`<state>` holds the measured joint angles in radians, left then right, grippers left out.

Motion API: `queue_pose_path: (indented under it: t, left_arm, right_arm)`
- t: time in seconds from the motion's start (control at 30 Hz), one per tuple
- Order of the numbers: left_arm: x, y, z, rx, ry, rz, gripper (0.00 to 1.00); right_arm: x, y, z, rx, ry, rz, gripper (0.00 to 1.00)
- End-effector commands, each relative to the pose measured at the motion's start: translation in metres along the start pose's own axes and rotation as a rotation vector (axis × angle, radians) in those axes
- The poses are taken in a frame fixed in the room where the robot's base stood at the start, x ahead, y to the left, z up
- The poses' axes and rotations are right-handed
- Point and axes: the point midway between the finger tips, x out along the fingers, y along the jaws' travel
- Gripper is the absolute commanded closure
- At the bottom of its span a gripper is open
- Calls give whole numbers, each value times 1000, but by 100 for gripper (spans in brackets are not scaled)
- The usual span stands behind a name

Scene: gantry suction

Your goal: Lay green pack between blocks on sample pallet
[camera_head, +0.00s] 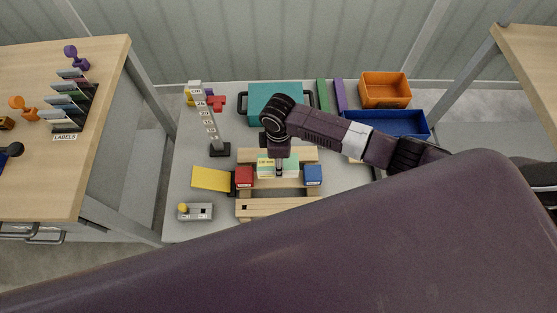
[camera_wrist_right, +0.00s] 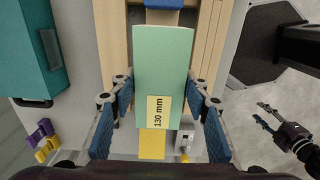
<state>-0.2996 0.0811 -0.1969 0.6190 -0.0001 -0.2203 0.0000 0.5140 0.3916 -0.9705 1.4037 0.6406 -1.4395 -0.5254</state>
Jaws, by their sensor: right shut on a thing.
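The green pack (camera_head: 291,166) is a pale green slab with a yellow label reading 130 mm in the right wrist view (camera_wrist_right: 160,60). My right gripper (camera_head: 279,172) is shut on it from above, with a blue finger on each long side (camera_wrist_right: 162,105). The pack is over the wooden sample pallet (camera_head: 280,205), between the red block (camera_head: 244,177) and the blue block (camera_head: 313,175). In the right wrist view the blue block (camera_wrist_right: 168,3) shows at the pack's far end and the red block is hidden. My left gripper (camera_wrist_right: 266,116) appears open and empty at right there.
A scale post (camera_head: 208,120) stands left of the pallet, near a yellow plate (camera_head: 211,179) and a grey fixture (camera_head: 195,211). A teal case (camera_head: 262,92), orange bin (camera_head: 386,88) and blue bin (camera_head: 405,122) stand behind. A label rack (camera_head: 72,108) is on the left table.

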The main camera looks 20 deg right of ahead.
Motion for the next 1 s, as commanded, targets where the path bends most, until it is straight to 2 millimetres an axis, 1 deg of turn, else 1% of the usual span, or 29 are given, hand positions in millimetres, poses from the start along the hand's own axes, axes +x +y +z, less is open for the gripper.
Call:
queue_pose_path:
  t: [0.1,0.27,0.8,1.0]
  left_arm:
    - [-2,5,-2,-1,2,6,60]
    - [-8,7,-2,1,2,8,60]
    - [26,3,1,4,2,3,60]
    - [31,3,1,3,2,3,60]
  right_arm:
    - [-1,1,0,1,0,1,91]
    - [-3,0,2,2,-3,2,91]
    - [49,0,2,2,-3,1,91]
    - [58,0,1,2,-1,2,91]
